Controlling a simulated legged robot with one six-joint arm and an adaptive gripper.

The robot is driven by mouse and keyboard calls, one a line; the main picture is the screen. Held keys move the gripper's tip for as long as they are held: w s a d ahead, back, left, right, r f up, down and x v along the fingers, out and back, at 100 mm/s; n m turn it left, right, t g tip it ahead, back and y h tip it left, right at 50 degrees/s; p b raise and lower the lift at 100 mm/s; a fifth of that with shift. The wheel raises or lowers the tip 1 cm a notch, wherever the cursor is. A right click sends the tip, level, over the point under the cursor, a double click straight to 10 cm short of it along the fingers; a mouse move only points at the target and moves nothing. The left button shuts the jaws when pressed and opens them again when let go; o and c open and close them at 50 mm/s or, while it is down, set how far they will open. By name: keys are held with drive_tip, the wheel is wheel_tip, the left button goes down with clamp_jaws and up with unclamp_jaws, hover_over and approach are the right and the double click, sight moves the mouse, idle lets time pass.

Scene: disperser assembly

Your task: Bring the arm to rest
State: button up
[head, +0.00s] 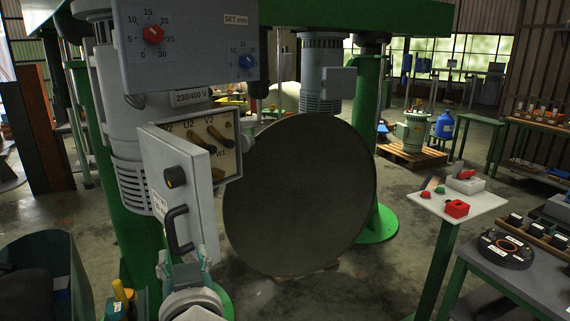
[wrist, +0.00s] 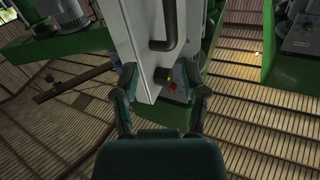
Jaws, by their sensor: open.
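My gripper (head: 185,262) is open, just below the grey terminal box door in the head view. In the wrist view my gripper (wrist: 163,88) has its two teal fingers spread, with nothing visibly held. The pale door (wrist: 143,60) with its black handle shows beyond and between the fingers; I cannot tell whether they touch it. In the head view the door (head: 185,185) stands swung open, with a black knob (head: 175,176) and a black handle (head: 178,230). The terminal box (head: 212,135) shows brass-coloured links and terminals inside.
A control box (head: 190,45) with red and blue dials hangs above. A large dark disc (head: 300,195) stands behind to the right. A dark bin (head: 45,270) is at lower left. A button stand (head: 450,200) and a workbench (head: 530,275) are at right. Open floor lies between.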

drive_tip(key=s+d+f+m+g+h, duration=0.1)
drive_tip(key=d+f, duration=0.4)
drive_tip(key=d, duration=0.5)
drive_tip(key=s+d+f+m+g+h, duration=0.1)
drive_tip(key=s+d+f+g+h, duration=0.3)
drive_tip(key=d, duration=0.6)
drive_tip(key=s+d+f+m+g+h, duration=0.2)
drive_tip(key=d+f+g, duration=0.3)
drive_tip(key=d, duration=0.6)
drive_tip(key=shift+s+f+g+h, duration=0.3)
drive_tip(key=shift+s+f, duration=0.05)
drive_tip(key=shift+s, duration=0.55)
